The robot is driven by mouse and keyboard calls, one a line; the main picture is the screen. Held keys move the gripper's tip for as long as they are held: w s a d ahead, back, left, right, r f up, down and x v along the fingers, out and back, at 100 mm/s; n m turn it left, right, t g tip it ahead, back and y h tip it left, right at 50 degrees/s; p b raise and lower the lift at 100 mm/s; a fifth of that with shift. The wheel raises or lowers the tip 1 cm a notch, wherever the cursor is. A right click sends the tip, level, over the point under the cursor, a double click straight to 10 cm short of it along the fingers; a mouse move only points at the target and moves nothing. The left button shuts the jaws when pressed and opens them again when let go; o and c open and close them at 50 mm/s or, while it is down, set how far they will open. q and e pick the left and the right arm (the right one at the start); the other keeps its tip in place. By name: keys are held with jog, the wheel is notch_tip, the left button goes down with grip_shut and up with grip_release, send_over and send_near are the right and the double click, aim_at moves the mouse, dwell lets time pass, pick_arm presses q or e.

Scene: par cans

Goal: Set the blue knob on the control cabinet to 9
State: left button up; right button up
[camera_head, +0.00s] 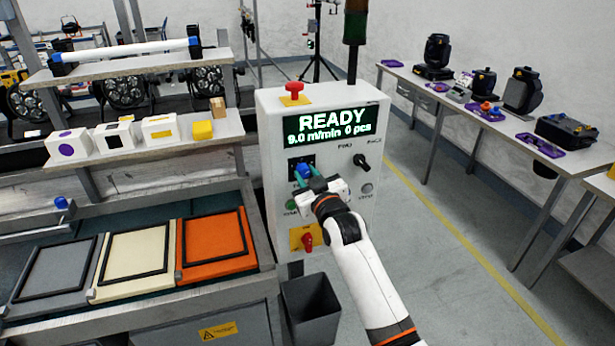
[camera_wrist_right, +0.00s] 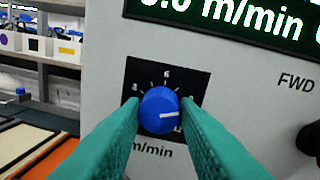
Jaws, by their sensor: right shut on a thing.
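The control cabinet (camera_head: 330,130) is a white box with a green display (camera_head: 325,125) reading "READY", "9.0 m/min" and "0 pcs". The blue knob (camera_wrist_right: 158,110) sits on a black dial plate (camera_wrist_right: 185,75) above the "m/min" label. Its white pointer line points right, toward the partly hidden right side of the scale. My right gripper (camera_wrist_right: 160,112) has its green fingers on either side of the knob, shut on it. In the head view my right gripper (camera_head: 308,178) is at the cabinet front and partly covers the knob. My left gripper is not in view.
A black selector knob (camera_head: 362,161) marked FWD sits right of the dial. A red button (camera_head: 294,89) is on top and a red switch (camera_head: 307,242) below. A bench with grey, cream and orange trays (camera_head: 215,246) is at left.

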jog(key=shift+f, duration=0.15)
jog(key=o, duration=1)
jog(key=shift+c, duration=0.2)
jog(key=shift+s, duration=0.1)
jog(key=b+v, duration=0.2)
jog(key=v, duration=1)
